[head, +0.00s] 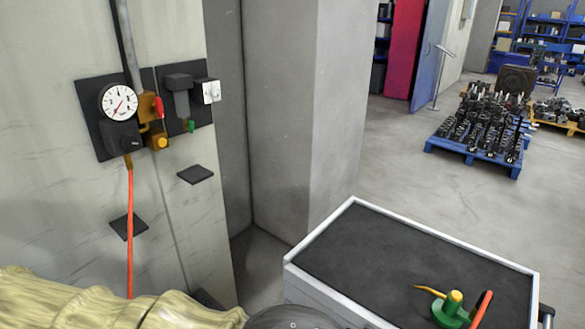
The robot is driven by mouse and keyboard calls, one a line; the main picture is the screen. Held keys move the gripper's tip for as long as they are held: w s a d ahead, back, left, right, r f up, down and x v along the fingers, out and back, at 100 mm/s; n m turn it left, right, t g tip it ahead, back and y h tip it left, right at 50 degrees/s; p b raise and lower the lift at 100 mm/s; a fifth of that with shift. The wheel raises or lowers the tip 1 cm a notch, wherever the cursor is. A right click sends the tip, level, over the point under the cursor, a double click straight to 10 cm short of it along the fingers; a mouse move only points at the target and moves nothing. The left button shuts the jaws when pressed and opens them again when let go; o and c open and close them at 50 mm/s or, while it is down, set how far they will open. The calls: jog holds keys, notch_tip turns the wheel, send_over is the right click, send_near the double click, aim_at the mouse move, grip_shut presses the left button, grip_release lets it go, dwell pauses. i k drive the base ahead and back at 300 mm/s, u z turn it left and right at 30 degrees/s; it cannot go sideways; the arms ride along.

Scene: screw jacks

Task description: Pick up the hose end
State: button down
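An orange hose (130,225) hangs straight down the wall from under a round pressure gauge (119,102). Its lower part passes out of sight behind a pale yellow ribbed shape at the bottom left, so no free end shows there. A short orange-red piece (482,306) with a dark tip lies on the cart top (400,260) beside a green oil can (450,309). I cannot tell whether this piece is a hose end or a handle. My gripper is not visible.
The cart has a raised white rim and a mostly bare dark top. A grey pillar (290,120) stands behind it. Small dark plates (196,174) stick out from the wall. A blue pallet (470,153) with many dark jacks stands farther back on open floor.

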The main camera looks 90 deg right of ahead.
aim_at(473, 313)
jog(key=z, duration=4.15)
jog(key=i, duration=0.5)
jog(key=k, duration=0.5)
jog(key=u, duration=2.9)
jog(key=k, duration=0.65)
